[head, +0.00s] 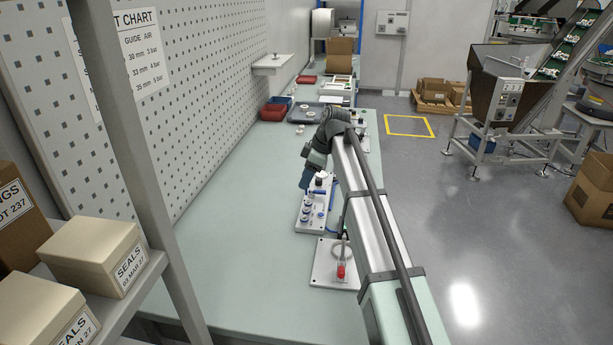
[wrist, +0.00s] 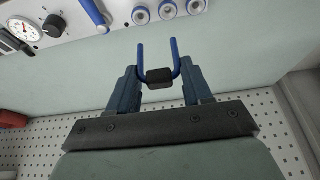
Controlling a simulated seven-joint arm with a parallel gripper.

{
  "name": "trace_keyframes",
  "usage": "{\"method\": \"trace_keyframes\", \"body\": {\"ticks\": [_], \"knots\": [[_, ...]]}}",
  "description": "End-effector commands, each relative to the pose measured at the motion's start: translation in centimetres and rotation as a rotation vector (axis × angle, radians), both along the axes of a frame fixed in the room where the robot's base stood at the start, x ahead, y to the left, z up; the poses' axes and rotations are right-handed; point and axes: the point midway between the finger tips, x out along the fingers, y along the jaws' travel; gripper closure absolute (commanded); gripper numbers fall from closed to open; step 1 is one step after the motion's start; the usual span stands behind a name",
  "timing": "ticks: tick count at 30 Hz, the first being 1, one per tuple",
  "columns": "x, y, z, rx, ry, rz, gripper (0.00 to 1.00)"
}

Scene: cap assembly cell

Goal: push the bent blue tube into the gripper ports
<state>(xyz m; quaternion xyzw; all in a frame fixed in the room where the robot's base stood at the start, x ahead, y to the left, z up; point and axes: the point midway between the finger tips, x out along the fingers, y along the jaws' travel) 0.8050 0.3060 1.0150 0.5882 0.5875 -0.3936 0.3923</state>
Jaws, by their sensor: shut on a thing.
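My gripper (wrist: 160,84) is shut on the bent blue tube (wrist: 175,55), a U shape with a dark block at its bend. In the wrist view the tube's two free ends point up the picture, towards a white panel (wrist: 75,12). Several round ports with blue rings (wrist: 168,9) line that panel's edge, and a clear gap shows between tube ends and ports. I cannot read which ports are the gripper ports. In the head view my gripper (head: 306,178) is beside the far left part of the white panel (head: 305,226); the tube is too small to tell there.
The panel also carries a round gauge (wrist: 24,28), a black knob (wrist: 54,25) and a blue lever (wrist: 93,11). The bench's left side is clear.

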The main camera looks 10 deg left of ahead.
Motion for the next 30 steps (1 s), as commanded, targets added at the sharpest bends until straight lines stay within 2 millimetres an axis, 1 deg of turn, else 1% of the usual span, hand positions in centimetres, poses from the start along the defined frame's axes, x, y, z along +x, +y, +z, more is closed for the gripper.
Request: {"method": "trace_keyframes", "body": {"ticks": [8,18,24,30], "knots": [[-0.1,0.0,-1.7,-0.001,0.001,0.000,0.79],[-0.1,0.0,-4.3,0.000,0.000,0.000,0.79],[0.0,0.0,-5.2,0.000,-0.001,0.000,0.79],[0.0,0.0,-5.3,0.000,-0.002,0.000,0.79]]}}
